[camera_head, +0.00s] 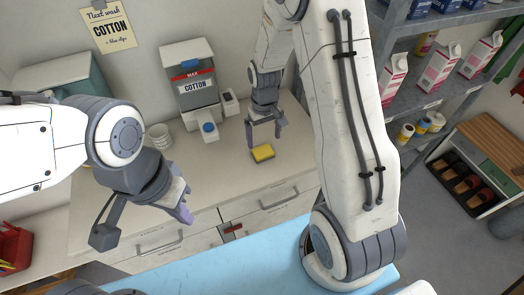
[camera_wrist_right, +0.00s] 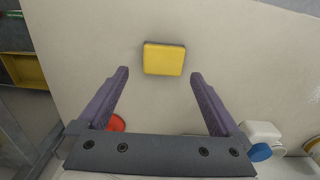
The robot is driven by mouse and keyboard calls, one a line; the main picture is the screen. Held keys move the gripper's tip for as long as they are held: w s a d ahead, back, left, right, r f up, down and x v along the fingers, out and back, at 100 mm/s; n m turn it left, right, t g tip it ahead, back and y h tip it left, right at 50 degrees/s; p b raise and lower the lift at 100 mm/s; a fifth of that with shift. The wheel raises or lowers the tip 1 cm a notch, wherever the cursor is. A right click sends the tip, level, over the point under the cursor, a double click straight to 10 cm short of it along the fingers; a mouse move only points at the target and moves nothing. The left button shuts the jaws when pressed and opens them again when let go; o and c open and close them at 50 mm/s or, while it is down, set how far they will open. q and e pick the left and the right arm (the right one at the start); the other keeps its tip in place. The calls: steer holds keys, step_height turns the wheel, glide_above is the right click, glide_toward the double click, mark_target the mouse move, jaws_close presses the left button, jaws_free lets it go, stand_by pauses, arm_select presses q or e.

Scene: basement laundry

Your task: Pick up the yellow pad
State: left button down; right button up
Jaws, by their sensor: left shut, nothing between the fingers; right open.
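The yellow pad (camera_head: 263,152) lies flat on the light counter, near its front edge, in the head view. In the right wrist view the yellow pad (camera_wrist_right: 164,59) lies ahead of the fingertips, roughly centred between them and apart from both. My right gripper (camera_head: 265,138) is open and empty, pointing down just behind the pad; its two fingers show in the right wrist view (camera_wrist_right: 159,80). My left gripper (camera_head: 186,203) is shut and empty, in front of the counter at the left, well away from the pad.
Shelves (camera_head: 420,60) with cartons stand at right. The counter around the pad is clear.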

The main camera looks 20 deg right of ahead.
mark_target(263, 150)
steer(key=f, duration=0.1)
steer(key=f+p, duration=0.1)
steer(key=f, duration=0.2)
steer(key=shift+s+a+f+p, duration=0.15)
steer(key=shift+a+f+p, duration=0.1)
steer(key=shift+f+p, duration=0.15)
steer(key=shift+f, duration=0.3)
steer(key=c, duration=1.2)
steer(key=shift+r, duration=0.15)
steer(key=shift+r+b, duration=0.3)
steer(key=shift+r, duration=0.2)
step_height(263, 150, up, 3)
steer(key=shift+b, duration=0.55)
steer(key=s+d+r+b, duration=0.2)
steer(key=s+r, duration=0.4)
steer(key=s, duration=0.5)
steer(key=shift+d+r, duration=0.4)
steer(key=shift+d, duration=0.3)
steer(key=shift+s, duration=0.1)
